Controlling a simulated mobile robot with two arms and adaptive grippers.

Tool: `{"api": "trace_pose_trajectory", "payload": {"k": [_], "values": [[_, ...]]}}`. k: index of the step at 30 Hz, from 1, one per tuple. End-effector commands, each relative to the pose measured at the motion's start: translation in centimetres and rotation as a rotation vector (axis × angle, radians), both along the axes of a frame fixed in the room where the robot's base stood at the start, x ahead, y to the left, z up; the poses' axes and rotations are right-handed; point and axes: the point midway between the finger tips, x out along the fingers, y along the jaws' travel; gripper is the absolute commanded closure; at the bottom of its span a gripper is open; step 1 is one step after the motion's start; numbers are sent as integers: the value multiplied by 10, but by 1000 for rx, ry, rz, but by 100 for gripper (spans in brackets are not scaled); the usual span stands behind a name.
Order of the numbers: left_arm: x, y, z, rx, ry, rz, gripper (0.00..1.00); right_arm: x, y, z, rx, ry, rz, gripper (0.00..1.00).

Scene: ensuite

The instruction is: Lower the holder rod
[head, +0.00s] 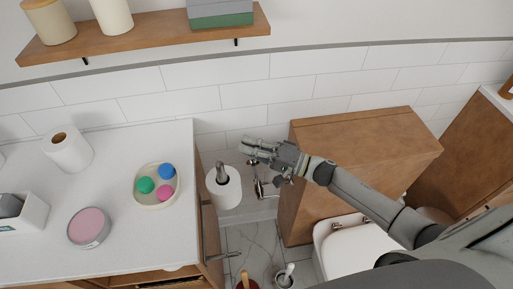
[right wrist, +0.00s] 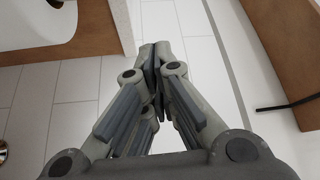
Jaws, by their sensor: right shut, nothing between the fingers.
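A paper roll (head: 224,190) hangs on a holder beside the counter's right side in the head view. A grey metal rod (head: 221,173) shows at the roll's top and looks raised and tilted; how it joins the holder is hidden. My right gripper (head: 247,146) is shut and empty. In the head view its fingertips appear above and to the right of the roll, apart from it, in front of the tiled wall. The right wrist view also shows its closed fingers (right wrist: 156,52). My left gripper is not in view.
A white counter (head: 110,225) on the left bears another roll (head: 68,149), a dish (head: 145,203) with coloured balls, and a pink-topped tin (head: 89,228). A wooden cabinet (head: 365,135) stands right of the gripper, a shelf (head: 150,35) above, and the toilet (head: 345,245) below.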

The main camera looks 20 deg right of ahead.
Motion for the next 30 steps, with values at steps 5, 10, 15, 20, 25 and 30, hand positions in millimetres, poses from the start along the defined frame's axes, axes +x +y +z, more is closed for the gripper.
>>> {"api": "trace_pose_trajectory", "payload": {"k": [5, 10, 15, 20, 25, 30], "values": [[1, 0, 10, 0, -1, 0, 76, 27, 31, 7, 4, -2, -1, 100], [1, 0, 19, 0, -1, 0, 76, 21, 47, 4, 2, 5, -1, 100], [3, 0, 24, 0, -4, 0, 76, 5, 53, 0, 1, 2, -2, 100], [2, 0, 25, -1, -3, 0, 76, -1, 55, -2, 0, 0, -2, 100], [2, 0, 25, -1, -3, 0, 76, -1, 55, -2, 0, -1, -2, 100], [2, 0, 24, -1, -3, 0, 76, -1, 55, -2, 0, -1, -2, 100]]}}
